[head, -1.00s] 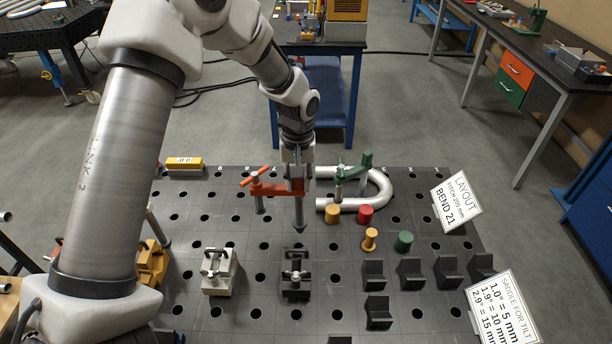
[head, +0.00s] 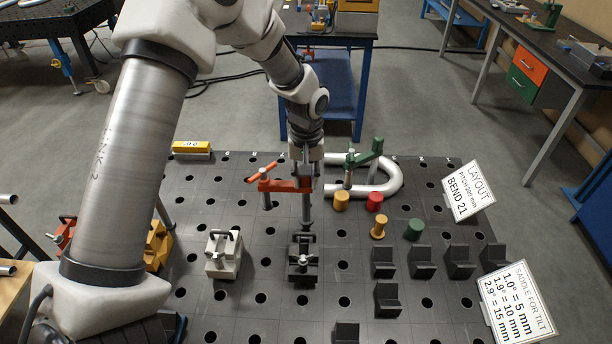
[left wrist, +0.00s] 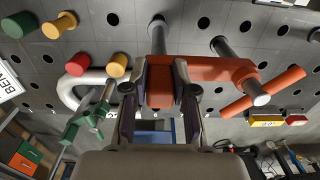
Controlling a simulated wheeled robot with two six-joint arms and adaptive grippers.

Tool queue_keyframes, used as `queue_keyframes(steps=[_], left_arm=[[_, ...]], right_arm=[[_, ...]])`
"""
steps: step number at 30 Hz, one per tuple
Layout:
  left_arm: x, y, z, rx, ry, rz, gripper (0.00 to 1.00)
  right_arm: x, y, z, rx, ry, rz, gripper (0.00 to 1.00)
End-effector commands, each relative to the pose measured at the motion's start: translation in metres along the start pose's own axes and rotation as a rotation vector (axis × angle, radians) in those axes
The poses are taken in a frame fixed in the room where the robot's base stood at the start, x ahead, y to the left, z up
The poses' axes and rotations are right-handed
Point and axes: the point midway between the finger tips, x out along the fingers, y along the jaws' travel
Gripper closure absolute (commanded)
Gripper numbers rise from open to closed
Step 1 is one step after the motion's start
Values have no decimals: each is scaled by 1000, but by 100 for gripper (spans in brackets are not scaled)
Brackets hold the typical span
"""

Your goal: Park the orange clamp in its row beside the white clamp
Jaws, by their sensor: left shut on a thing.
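My left gripper (head: 306,176) is shut on the orange clamp (head: 283,185), whose orange bar points left with a handle at its end. In the left wrist view the fingers (left wrist: 160,80) hold the orange clamp's body (left wrist: 215,70) from both sides. A long grey post hangs from it; in the head view its lower end shows just behind the black clamp, and I cannot tell the gap. The white clamp (head: 223,256) stands on the table left of the black clamp (head: 304,262). My right gripper is not in view.
The perforated table (head: 262,320) has free room at front left. A green clamp (head: 366,156) stands at the silver bent tube (head: 395,178). Red and yellow cylinders, a green one (head: 414,229) and several black saddles (head: 460,262) lie right. A yellow clamp (head: 158,246) is left.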

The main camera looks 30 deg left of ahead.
Motion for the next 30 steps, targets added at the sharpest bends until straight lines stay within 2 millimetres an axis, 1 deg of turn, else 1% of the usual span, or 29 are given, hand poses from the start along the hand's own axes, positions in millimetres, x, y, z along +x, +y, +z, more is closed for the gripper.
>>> queue_keyframes(steps=[4,14,30], left_arm=[[0,-1,4,1,1,0,100],[2,0,4,1,2,0,100],[23,-1,4,1,1,0,100]], right_arm=[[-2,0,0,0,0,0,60],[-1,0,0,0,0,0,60],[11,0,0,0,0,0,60]])
